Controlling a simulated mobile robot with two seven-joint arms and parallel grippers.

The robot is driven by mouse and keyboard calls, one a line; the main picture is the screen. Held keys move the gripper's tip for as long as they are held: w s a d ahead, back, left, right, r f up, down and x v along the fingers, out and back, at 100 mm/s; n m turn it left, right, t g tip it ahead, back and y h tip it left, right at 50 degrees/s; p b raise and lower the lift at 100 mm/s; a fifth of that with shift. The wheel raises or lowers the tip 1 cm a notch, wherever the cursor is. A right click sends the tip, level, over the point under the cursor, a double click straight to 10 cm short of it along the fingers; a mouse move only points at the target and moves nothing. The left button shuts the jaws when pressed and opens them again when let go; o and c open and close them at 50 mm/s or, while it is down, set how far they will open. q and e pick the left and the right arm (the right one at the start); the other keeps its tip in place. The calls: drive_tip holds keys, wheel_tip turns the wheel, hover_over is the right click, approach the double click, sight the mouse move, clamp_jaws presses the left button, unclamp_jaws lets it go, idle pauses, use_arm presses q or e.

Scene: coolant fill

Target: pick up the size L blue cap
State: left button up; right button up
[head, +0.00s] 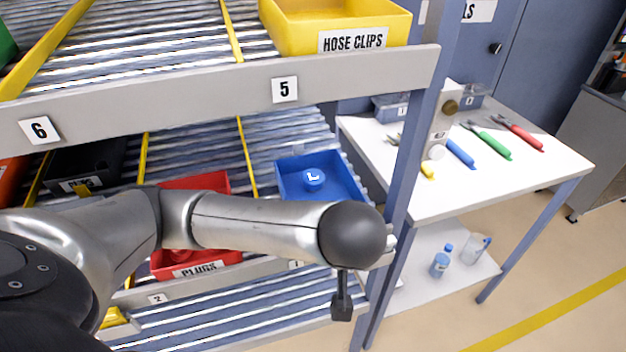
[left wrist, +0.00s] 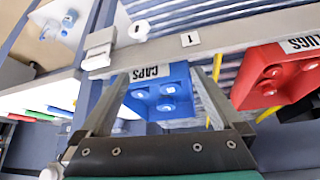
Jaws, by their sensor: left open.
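A blue cap marked L (head: 314,178) lies in a blue bin (head: 346,184) on the lower rack shelf in the head view. My left arm crosses in front of the bin's lower part and hides it. In the left wrist view the bin (left wrist: 180,71) is labelled CAPS and holds several blue caps (left wrist: 169,88); I cannot read their letters there. My left gripper (left wrist: 160,76) is open and empty, with the bin beyond and between its fingers. It is apart from the caps. My right gripper is not in view.
A red PLUGS bin (head: 205,182) stands left of the blue bin. The upper shelf rail (head: 220,88) runs above, carrying a yellow HOSE CLIPS bin (head: 335,22). A blue rack post (head: 408,150) stands to the right, before a white table (head: 455,195) with tools.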

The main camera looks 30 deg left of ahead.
use_arm(q)
drive_tip(key=w+a+b, duration=0.4)
drive_tip(key=w, duration=0.1)
drive_tip(key=shift+f+b, duration=0.15)
drive_tip(key=shift+b, duration=0.25)
drive_tip(key=b, duration=0.2)
approach(313, 176)
drive_tip(key=x, duration=0.5)
drive_tip(key=shift+s+d+f, duration=0.15)
drive_tip(key=shift+s, duration=0.05)
drive_tip(key=b+x, duration=0.1)
drive_tip(key=x, duration=0.4)
drive_tip(key=shift+w+a, duration=0.2)
drive_tip(key=shift+w, duration=0.05)
